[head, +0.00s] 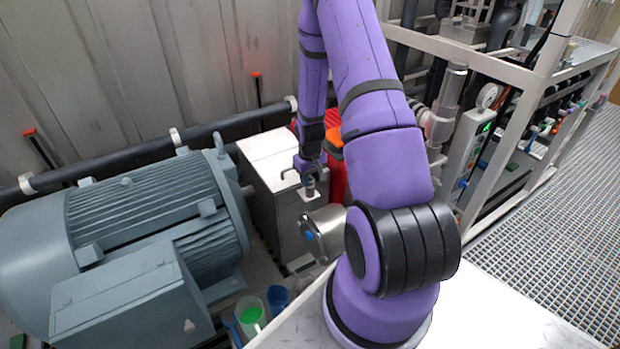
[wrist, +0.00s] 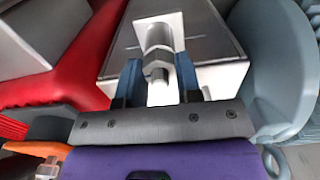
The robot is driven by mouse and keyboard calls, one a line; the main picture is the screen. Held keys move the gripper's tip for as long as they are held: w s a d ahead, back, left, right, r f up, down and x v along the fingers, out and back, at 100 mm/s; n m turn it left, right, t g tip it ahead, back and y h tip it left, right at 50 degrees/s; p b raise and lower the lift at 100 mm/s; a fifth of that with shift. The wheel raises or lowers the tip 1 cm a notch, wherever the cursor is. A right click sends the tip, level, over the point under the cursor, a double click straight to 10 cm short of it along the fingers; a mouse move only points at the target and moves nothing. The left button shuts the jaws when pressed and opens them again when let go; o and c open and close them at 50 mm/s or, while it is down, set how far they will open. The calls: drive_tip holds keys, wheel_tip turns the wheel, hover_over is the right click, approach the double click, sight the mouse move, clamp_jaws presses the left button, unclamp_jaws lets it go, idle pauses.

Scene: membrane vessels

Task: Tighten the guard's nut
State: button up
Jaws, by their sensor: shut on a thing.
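The guard (head: 283,218) is a box of bare metal with a pale top, standing between the grey motor and a red body. The guard's nut (wrist: 157,74) is a silver hex piece on a thick stud that stands out from the guard (wrist: 218,78), in the wrist view. My gripper (wrist: 159,70) is shut on the nut, with one blue finger on each side of it. In the head view my gripper (head: 309,182) is at the guard's right side, pointing down. The nut is mostly hidden there, and its seating cannot be told.
The large grey motor (head: 150,215) fills the left. A red body (head: 335,178) stands close behind my gripper. A round metal part (head: 325,232) lies in front of the guard. A green cup (head: 249,310) and a blue cup (head: 277,298) stand below. A pipe (head: 110,160) runs along the wall.

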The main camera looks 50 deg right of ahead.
sight(310, 179)
drive_tip(key=o, duration=0.9)
wheel_tip(310, 179, up, 11)
drive_tip(key=shift+f, duration=0.1)
idle(0.5)
